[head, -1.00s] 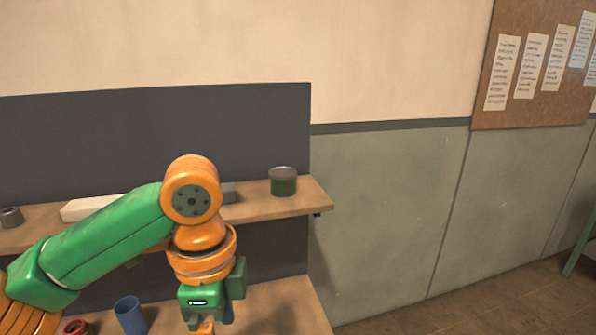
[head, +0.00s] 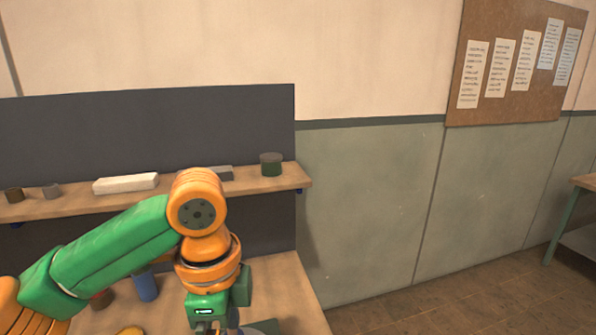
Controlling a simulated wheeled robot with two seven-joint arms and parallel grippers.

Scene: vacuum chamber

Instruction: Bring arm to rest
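My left arm, green and orange, comes in from the left and bends down at an orange joint over the workbench (head: 285,297). My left gripper (head: 215,328) points down at the bottom edge of the head view. Its fingertips are cut off or too unclear to tell whether they are open or shut. My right arm and gripper are not in view.
A blue cup (head: 146,286) stands on the bench behind my arm. Floor at right (head: 480,300) is clear; another table (head: 585,183) stands beyond.

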